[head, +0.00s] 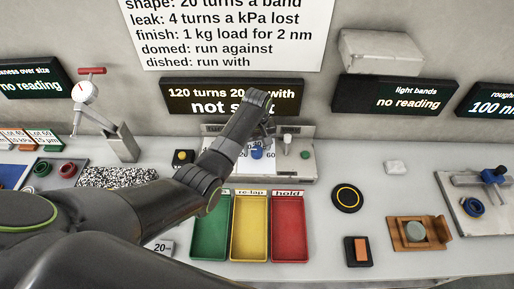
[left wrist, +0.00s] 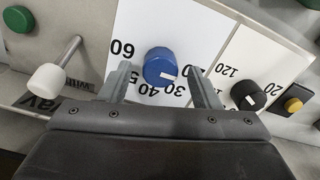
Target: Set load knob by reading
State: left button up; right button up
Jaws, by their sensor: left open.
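A blue knob (head: 257,153) stands on the white scale plate of the panel at the back of the bench. In the left wrist view the blue knob (left wrist: 162,66) has 30, 40 and 60 readable around it; its white mark points down right, towards 30. My left gripper (head: 264,126) is above it, and in the left wrist view the open fingers (left wrist: 163,86) lie on either side of the knob, with no clear contact. A black knob (left wrist: 248,95) has a scale with 120. The display (head: 232,96) behind my arm reads "120 turns", "20", "with" and a partly hidden "not set".
A white-tipped lever (left wrist: 47,80) and a green button (left wrist: 18,18) sit beside the blue knob. Green (head: 211,252), yellow (head: 249,255) and red (head: 289,255) trays stand in front. A wall sheet (head: 230,35) gives rules, including "finish: 1 kg load for 2 nm". The light bands display (head: 395,95) shows no reading.

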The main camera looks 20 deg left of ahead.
pick_arm(q)
jog(key=shift+f, duration=0.7)
jog(key=shift+s, duration=0.1)
pick_arm(e)
jog(key=shift+s+d, duration=0.1)
jog(key=shift+s, duration=0.15)
jog(key=shift+w, duration=0.2)
pick_arm(q)
jog(key=c, duration=1)
pick_arm(e)
jog(key=shift+w, duration=0.1)
